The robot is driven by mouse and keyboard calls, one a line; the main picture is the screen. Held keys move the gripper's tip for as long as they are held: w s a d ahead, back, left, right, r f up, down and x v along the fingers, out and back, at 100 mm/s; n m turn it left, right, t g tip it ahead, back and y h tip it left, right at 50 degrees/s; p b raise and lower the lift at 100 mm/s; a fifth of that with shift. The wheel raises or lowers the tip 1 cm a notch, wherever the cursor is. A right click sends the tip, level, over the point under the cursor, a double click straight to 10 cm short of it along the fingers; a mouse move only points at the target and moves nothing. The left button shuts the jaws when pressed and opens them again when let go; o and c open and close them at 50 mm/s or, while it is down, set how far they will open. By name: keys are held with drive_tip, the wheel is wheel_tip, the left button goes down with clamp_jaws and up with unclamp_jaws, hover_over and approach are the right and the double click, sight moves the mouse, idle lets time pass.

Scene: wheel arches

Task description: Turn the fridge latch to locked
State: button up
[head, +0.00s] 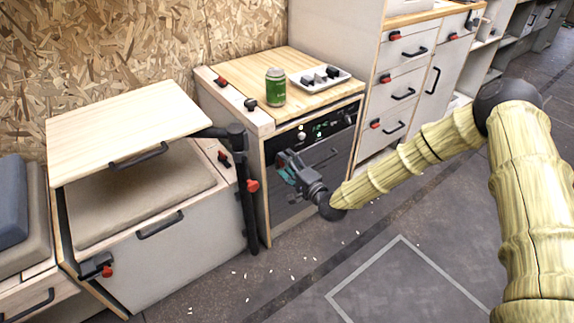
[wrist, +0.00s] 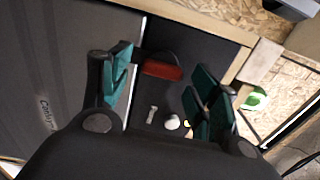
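The fridge (head: 325,157) is the unit with a dark front and a lit green display in the middle of the head view. Its dark door also fills the left of the wrist view (wrist: 45,75). A red latch piece (wrist: 162,70) with a dark curved part behind it shows on the dark front in the wrist view. My gripper (head: 285,168) is at the left side of the fridge front. In the wrist view its teal fingers (wrist: 162,88) are spread, with the red piece seen between them. I cannot tell whether they touch it. The latch is hidden in the head view.
A green can (head: 275,87) and a white tray (head: 319,79) stand on the fridge's wooden top. A black post (head: 246,195) and a bench box with a raised wooden board (head: 130,125) are at left. Drawers (head: 400,95) stand at right. The floor in front is open, with small white bits.

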drive_tip(key=v, duration=1.2)
drive_tip(key=shift+a+f, duration=0.1)
idle(0.4)
drive_tip(key=s+d+f+n+g+h, duration=0.1)
drive_tip(key=s+f+n+g+h, duration=0.55)
drive_tip(key=s+f, duration=1.2)
drive_tip(key=s+d+f+n+g+h, duration=0.1)
drive_tip(key=s+d+g, duration=0.2)
drive_tip(key=s+d, duration=0.35)
drive_tip(key=s+d+f+n+g+h, duration=0.1)
drive_tip(key=s+d+n+g+h, duration=0.15)
drive_tip(key=s, duration=0.65)
drive_tip(key=s+d+f+n+g+h, duration=0.1)
drive_tip(key=s+d+g, duration=0.2)
drive_tip(key=s+d, duration=0.35)
wheel_tip(320, 180, up, 25)
drive_tip(key=s+a+p, duration=0.1)
drive_tip(key=p, duration=2.4)
drive_tip(key=shift+f, duration=0.2)
